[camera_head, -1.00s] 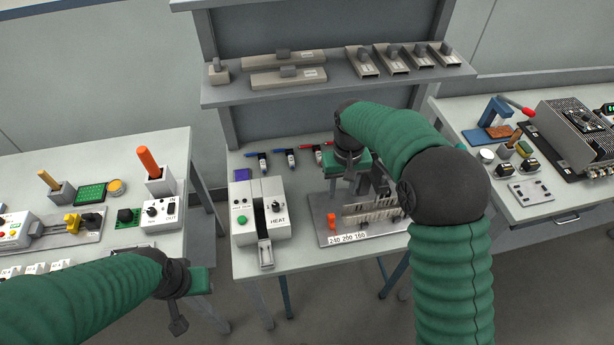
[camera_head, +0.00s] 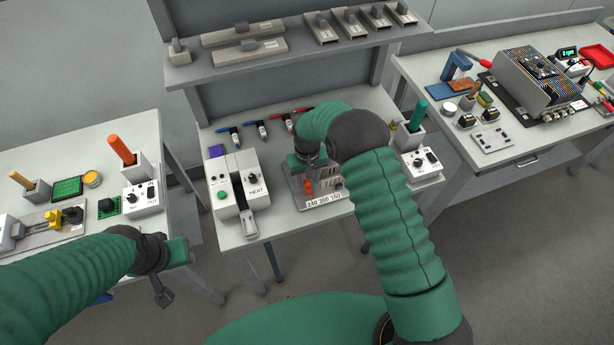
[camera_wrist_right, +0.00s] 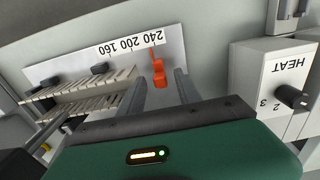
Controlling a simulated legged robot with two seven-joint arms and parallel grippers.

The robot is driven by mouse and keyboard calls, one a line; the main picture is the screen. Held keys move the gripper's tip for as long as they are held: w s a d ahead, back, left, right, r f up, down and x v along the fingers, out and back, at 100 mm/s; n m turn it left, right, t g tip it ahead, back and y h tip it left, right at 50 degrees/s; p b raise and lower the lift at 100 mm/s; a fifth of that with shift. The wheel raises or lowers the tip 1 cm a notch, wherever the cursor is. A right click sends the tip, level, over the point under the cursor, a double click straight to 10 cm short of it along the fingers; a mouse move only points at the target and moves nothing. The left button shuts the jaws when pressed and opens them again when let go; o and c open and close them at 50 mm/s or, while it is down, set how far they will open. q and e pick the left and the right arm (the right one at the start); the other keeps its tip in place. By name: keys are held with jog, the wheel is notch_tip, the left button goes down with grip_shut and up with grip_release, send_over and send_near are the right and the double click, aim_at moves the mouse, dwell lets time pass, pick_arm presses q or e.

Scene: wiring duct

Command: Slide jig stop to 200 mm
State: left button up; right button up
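The orange jig stop (camera_head: 308,185) stands on the grey jig plate (camera_head: 297,200); it also shows in the right wrist view (camera_wrist_right: 157,70). There it lines up with the 240 mark on the white scale label (camera_wrist_right: 132,46), which reads upside down as 240, 200, 160. My right gripper (camera_wrist_right: 162,78) is over the plate with its two fingers apart. The stop shows between and just beyond the fingertips, with gaps visible on both sides. In the head view the right wrist hides part of the jig. My left gripper (camera_head: 178,252) hangs away at the left; its fingers are unclear.
The HEAT box (camera_head: 238,185) stands left of the jig. Slotted duct pieces (camera_wrist_right: 80,95) lie on the plate beside the stop. Several marker-like tools (camera_head: 262,130) lie behind. A switch box (camera_head: 420,160) is at the right, and a shelf (camera_head: 290,60) spans above.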

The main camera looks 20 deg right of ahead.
jog(key=shift+f, duration=0.2)
jog(key=shift+w, duration=0.1)
jog(key=shift+c, duration=1)
grip_shut()
